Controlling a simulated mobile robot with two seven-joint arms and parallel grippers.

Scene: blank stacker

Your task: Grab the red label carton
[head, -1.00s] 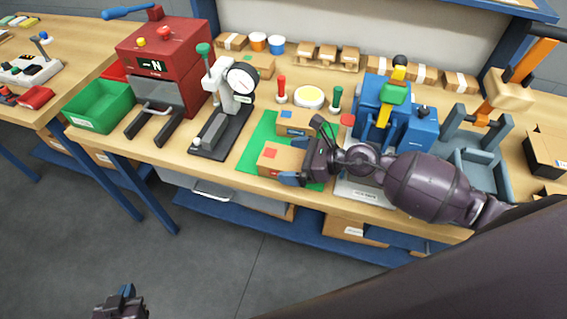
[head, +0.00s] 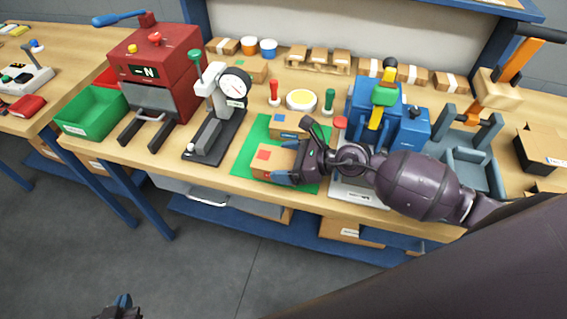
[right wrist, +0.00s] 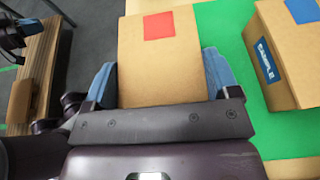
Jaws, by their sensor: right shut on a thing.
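The red label carton (head: 270,160) is a brown box with a red square on top, at the front of the green mat (head: 241,166) in the head view. It fills the middle of the right wrist view (right wrist: 160,62). My right gripper (head: 287,162) is shut on this carton, with blue fingertips (right wrist: 158,82) on its two sides. I cannot tell whether the carton is lifted off the mat. A second carton (head: 285,126) with a blue square stands behind it; its "SAMPLE" label shows in the right wrist view (right wrist: 283,50). My left gripper (head: 122,305) is at the bottom edge, mostly cut off.
A grey press with a round dial (head: 215,125) stands left of the mat, and a red machine (head: 160,75) and green bin (head: 92,112) beyond it. A blue machine (head: 372,105) stands right.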

